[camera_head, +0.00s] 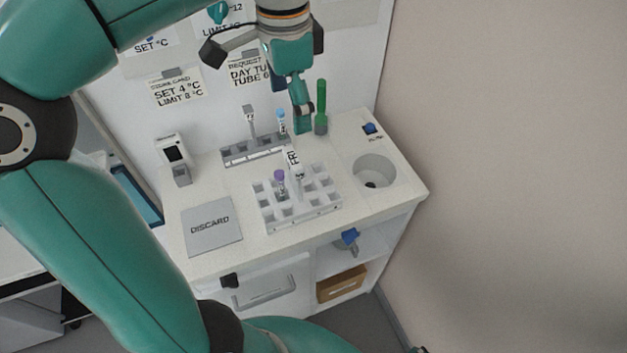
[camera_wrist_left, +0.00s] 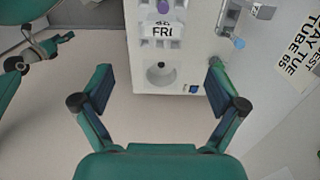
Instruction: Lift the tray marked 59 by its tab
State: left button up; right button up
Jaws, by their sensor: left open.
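A white tray with square holes (camera_head: 300,224) stands on the white counter in the head view. An upright white tab with a card reading FRI (camera_head: 293,157) rises at its middle. The card shows larger in the left wrist view (camera_wrist_left: 162,31), with small characters above FRI that I cannot read surely; no 59 is clear. My left gripper (camera_head: 303,118) is above the back of the counter, behind the tray, seen edge-on. In the wrist view its fingers (camera_wrist_left: 158,72) are spread and empty, with the card beyond them. My right gripper (camera_wrist_left: 38,52) shows at upper left of the wrist view, its jaws unclear.
A purple-capped tube (camera_head: 280,176) stands in the tray. A grey rack (camera_head: 262,155) with tubes and a green tube (camera_head: 320,105) are behind. A grey DISCARD pad (camera_head: 212,226) lies left, a round well (camera_head: 374,170) right. Walls close the back and right.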

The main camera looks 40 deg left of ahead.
aim_at(296, 158)
pick_arm(q)
jog(key=f, duration=0.5)
jog(key=f+b, duration=0.1)
jog(key=f, duration=0.5)
jog(key=shift+w, duration=0.2)
jog(key=shift+s+a+f+p, duration=0.1)
jog(key=shift+f+p, duration=0.1)
jog(key=shift+f, duration=1.25)
jog(key=shift+a+f+p, duration=0.1)
jog(key=shift+f+p, duration=0.05)
jog(key=shift+f, duration=1.3)
jog(key=c, duration=1.3)
